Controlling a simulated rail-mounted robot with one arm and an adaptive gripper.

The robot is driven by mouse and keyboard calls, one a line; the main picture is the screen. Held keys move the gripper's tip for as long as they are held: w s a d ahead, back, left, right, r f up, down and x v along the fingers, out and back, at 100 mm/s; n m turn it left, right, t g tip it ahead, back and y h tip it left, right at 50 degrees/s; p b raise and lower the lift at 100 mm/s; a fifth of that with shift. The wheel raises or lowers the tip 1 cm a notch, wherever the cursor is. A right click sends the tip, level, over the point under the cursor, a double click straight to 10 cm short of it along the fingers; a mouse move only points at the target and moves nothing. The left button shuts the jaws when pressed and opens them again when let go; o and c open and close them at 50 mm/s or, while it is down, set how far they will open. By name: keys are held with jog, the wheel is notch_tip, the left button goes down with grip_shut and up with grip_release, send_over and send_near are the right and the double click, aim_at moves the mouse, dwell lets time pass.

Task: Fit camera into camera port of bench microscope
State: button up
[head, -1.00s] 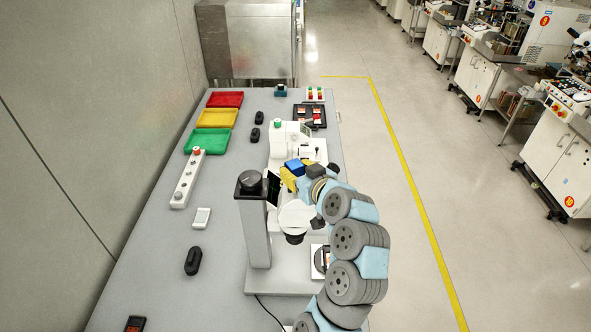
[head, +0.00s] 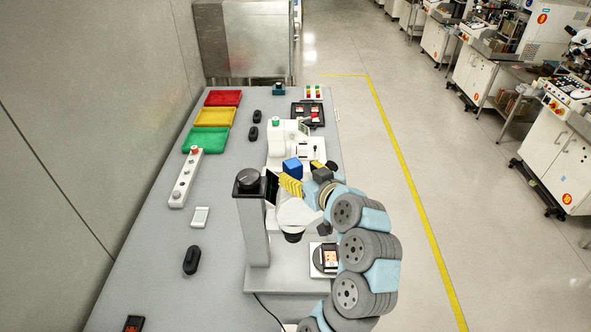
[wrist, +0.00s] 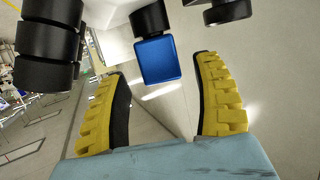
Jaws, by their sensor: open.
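The camera is a blue block (head: 292,166) with a black cylindrical part, seen beside the head of the bench microscope (head: 257,232). In the wrist view its blue body (wrist: 158,62) hangs below the black part, ahead of and between the fingertips. My gripper (head: 303,175) is open, with its yellow fingers on either side of the camera and gaps to both in the wrist view (wrist: 160,75). The camera port is not clearly visible, so I cannot tell whether the camera is seated in it.
Large black cylinders (wrist: 50,42) stand close by at upper left in the wrist view. A white machine (head: 283,143) is behind the microscope. Red, yellow and green trays (head: 205,140) and a white button strip (head: 186,178) are on the left of the bench (head: 150,265).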

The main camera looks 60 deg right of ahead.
aim_at(297, 171)
jog(key=shift+v, duration=2.05)
